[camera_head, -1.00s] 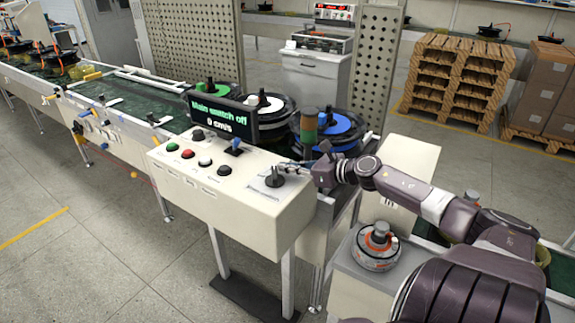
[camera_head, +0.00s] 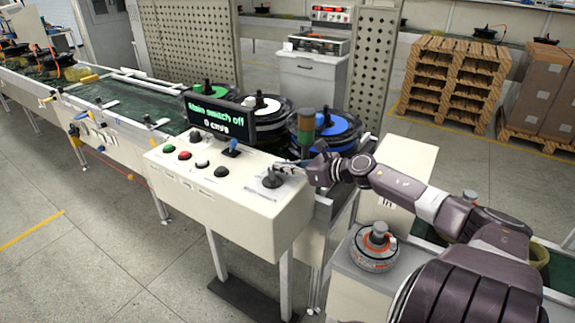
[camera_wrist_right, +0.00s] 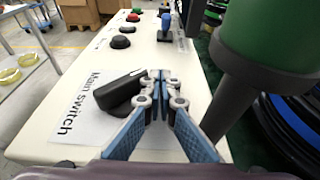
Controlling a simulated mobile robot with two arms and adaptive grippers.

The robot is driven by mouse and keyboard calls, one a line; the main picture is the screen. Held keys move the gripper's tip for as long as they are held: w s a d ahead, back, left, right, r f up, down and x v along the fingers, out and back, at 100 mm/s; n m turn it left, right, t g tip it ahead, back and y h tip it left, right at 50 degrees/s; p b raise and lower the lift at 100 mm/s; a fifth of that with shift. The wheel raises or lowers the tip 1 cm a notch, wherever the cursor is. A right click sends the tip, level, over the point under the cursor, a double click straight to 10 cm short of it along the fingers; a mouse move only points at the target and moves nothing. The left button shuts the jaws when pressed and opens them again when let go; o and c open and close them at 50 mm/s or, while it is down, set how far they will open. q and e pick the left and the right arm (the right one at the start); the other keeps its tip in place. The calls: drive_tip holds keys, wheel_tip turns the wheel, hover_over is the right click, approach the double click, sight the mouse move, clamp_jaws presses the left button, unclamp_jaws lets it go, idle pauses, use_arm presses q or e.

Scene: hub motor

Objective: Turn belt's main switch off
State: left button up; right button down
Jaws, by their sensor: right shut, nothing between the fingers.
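The main switch is a black rotary knob (camera_head: 271,180) at the right end of the cream control box (camera_head: 240,207). In the right wrist view the knob (camera_wrist_right: 119,89) sits beside a "Main switch" label (camera_wrist_right: 80,108). My right gripper (camera_head: 277,168) is shut and empty; in the right wrist view its fingertips (camera_wrist_right: 160,78) meet just right of the knob's handle, close to it, and I cannot tell if they touch. The display (camera_head: 220,117) reads "Main switch off" and 0 cm/s. My left gripper is not in view.
Several buttons and a blue lever (camera_head: 234,145) are on the box to the left. A signal tower (camera_head: 306,125) stands close behind my right gripper, shown green in the right wrist view (camera_wrist_right: 265,40). Wheel hubs (camera_head: 325,130) sit on the conveyor behind.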

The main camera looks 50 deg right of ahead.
idle(0.8)
drive_tip(key=shift+s, duration=0.15)
drive_tip(key=shift+s+d+r, duration=0.1)
drive_tip(key=shift+s+d, duration=0.05)
drive_tip(key=shift+s, duration=0.45)
drive_tip(key=v, duration=1)
drive_tip(key=shift+s+r, duration=0.2)
drive_tip(key=shift+r, duration=0.05)
